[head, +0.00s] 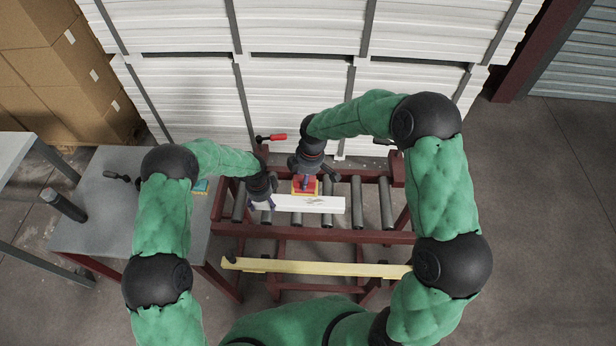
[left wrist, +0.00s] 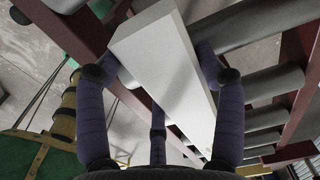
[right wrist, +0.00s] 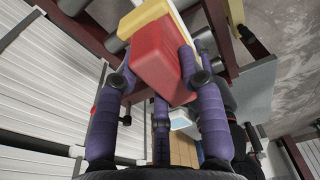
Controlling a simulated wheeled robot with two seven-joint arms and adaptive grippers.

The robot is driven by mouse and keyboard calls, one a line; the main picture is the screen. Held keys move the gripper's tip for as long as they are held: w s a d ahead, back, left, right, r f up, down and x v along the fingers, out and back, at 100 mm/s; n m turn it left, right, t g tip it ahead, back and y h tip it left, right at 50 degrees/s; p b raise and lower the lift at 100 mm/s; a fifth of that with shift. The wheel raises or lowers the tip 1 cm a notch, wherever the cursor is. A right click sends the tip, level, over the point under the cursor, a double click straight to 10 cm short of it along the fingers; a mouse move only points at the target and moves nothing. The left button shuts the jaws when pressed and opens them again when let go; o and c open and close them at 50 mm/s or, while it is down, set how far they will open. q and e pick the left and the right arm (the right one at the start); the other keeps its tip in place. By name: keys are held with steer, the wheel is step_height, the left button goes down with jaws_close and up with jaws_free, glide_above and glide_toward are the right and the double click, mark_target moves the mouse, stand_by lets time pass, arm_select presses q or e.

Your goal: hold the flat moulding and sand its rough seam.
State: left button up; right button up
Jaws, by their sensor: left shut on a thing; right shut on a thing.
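The white flat moulding (head: 325,205) lies across the rollers in the head view. A greyish rough patch, which looks like the seam, shows on its top near the middle. My left gripper (head: 262,201) is shut on its left end; the left wrist view shows the fingers on both sides of the white bar (left wrist: 160,60). My right gripper (head: 305,182) is shut on a red block with a yellow base (head: 312,186), the sander. The red block (right wrist: 162,62) fills the fingers in the right wrist view. The sander is at the moulding's back edge; contact cannot be told.
The dark red roller frame (head: 390,237) has grey rollers (head: 386,203). A yellow bar (head: 320,267) runs along its front. A grey table (head: 105,215) stands at the left with a blue item (head: 201,186). White board stacks (head: 300,100) close off the back.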

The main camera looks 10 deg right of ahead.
arm_select(q)
steer(key=shift+s+f, duration=0.25)
steer(key=shift+s, duration=0.05)
arm_select(e)
steer(key=shift+f, duration=3.35)
steer(key=shift+s+d+f, duration=0.1)
steer(key=shift+d+f, duration=0.3)
steer(key=shift+f, duration=0.2)
steer(key=shift+c, duration=0.4)
steer(key=shift+s+d+f, duration=0.1)
steer(key=shift+s+d, duration=0.2)
steer(key=shift+d, duration=0.7)
steer(key=shift+s+d+r, duration=0.1)
steer(key=shift+s+d, duration=0.2)
steer(key=shift+d, duration=0.75)
steer(key=shift+s+d+f, duration=0.1)
steer(key=shift+s+d, duration=0.2)
steer(key=shift+d, duration=0.7)
steer(key=shift+w+a, duration=0.3)
steer(key=shift+a, duration=0.85)
steer(key=shift+w+a, duration=0.35)
steer(key=shift+a, duration=0.8)
steer(key=shift+w+a, duration=0.3)
steer(key=shift+a, duration=0.85)
step_height(320, 180, up, 2)
steer(key=shift+w+r, duration=0.15)
steer(key=shift+r, duration=2.95)
arm_select(q)
steer(key=shift+w, duration=0.1)
